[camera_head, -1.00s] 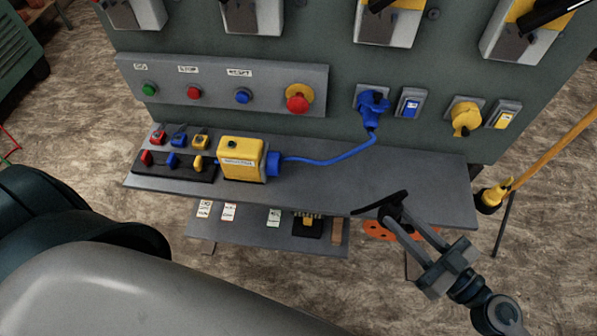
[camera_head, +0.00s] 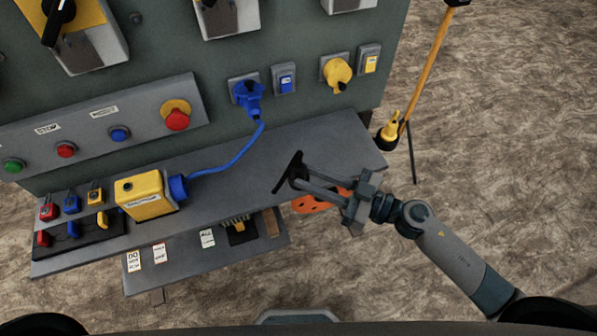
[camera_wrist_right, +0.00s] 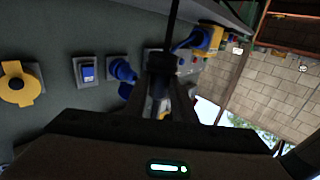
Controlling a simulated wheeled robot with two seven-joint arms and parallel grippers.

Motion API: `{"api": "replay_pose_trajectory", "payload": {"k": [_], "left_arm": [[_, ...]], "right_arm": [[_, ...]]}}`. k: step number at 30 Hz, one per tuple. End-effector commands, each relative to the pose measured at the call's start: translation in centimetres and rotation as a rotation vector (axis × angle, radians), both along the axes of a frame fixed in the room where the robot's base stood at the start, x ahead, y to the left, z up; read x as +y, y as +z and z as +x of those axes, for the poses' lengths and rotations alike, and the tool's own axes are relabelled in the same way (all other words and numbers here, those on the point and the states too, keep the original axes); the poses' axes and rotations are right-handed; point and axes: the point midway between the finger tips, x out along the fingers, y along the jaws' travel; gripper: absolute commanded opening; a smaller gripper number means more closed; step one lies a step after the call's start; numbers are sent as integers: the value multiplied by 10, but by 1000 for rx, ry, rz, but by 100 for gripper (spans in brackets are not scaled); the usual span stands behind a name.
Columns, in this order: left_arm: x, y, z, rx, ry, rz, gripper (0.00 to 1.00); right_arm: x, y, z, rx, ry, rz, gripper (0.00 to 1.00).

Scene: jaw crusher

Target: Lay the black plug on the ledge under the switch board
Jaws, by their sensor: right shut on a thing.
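My right gripper (camera_head: 302,178) is shut on the black plug (camera_head: 288,174), a slim dark piece held slantwise at the fingertips. In the head view it overlaps the right part of the grey ledge (camera_head: 335,145), near its front edge. I cannot tell whether it touches the ledge. The right wrist view shows a dark, thin upright part (camera_wrist_right: 174,25) between the fingers (camera_wrist_right: 160,85); its shape there is hard to make out. The switch board (camera_head: 215,65) rises behind the ledge. My left gripper is not in view.
A yellow box (camera_head: 142,197) with a blue cable (camera_head: 235,160) to a blue plug (camera_head: 247,97) stands left on the ledge, beside several small padlocks. A lower shelf (camera_head: 185,268) holds tags. A yellow pole (camera_head: 428,70) stands right. The ledge's right part is otherwise clear.

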Motion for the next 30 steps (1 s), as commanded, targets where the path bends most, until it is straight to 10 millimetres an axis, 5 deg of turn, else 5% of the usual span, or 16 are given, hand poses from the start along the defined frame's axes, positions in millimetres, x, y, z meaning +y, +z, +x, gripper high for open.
{"api": "replay_pose_trajectory", "payload": {"k": [12,30], "left_arm": [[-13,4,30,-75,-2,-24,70],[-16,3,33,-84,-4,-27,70]], "right_arm": [[21,-40,65,0,0,1,0],[23,-57,69,3,-1,3,0]]}}
